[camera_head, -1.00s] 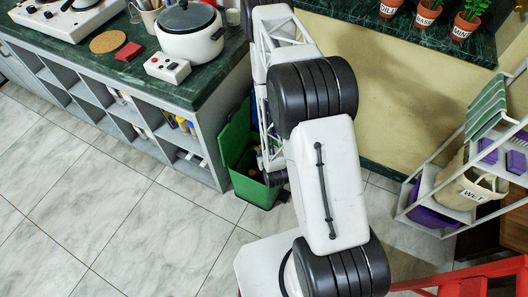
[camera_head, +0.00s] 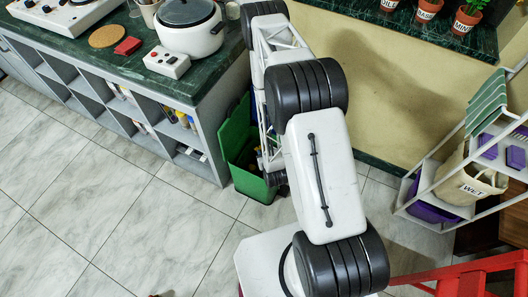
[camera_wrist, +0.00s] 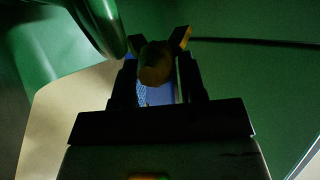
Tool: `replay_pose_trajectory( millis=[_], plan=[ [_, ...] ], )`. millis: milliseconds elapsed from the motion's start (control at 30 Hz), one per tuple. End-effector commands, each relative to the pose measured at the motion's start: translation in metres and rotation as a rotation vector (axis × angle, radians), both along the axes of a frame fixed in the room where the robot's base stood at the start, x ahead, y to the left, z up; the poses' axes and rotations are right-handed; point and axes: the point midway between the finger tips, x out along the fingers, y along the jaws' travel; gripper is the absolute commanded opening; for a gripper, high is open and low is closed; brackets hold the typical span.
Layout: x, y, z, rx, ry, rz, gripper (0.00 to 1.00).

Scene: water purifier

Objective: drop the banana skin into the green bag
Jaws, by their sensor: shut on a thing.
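In the head view a green open container (camera_head: 238,140), which I take to be the green bag, stands on the floor beside the counter end. My arm covers much of it, and my gripper cannot be made out there. In the wrist view my gripper (camera_wrist: 157,65) is shut on a brownish-yellow thing, apparently the banana skin (camera_wrist: 155,68); it is dark and only its rounded end shows clearly. Green surfaces (camera_wrist: 250,85) fill much of the wrist view around the fingers. I cannot tell how deep the fingers are in the container.
The grey counter (camera_head: 206,125) borders the container on the left and carries a white cooker (camera_head: 190,40). A wall is behind my arm. A white rack (camera_head: 425,200) and a red frame (camera_head: 465,282) stand on the right.

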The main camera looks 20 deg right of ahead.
Motion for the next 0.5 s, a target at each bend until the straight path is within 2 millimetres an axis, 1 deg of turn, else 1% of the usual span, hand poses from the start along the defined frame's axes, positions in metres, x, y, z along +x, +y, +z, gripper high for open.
replay_pose_trajectory(
  millis=[267, 300, 467, 500],
  plan=[
    [-0.0001, 0.0, -0.0005, 0.0, 0.0, 0.0, 0.15],
    [-0.0001, 0.0, -0.0004, 0.0, 0.0, 0.0, 0.42],
    [-0.0003, 0.0, -0.0004, 0.0, 0.0, 0.0, 0.67],
    [-0.0002, 0.0, -0.0005, 0.0, 0.0, 0.0, 0.68]
  ],
)
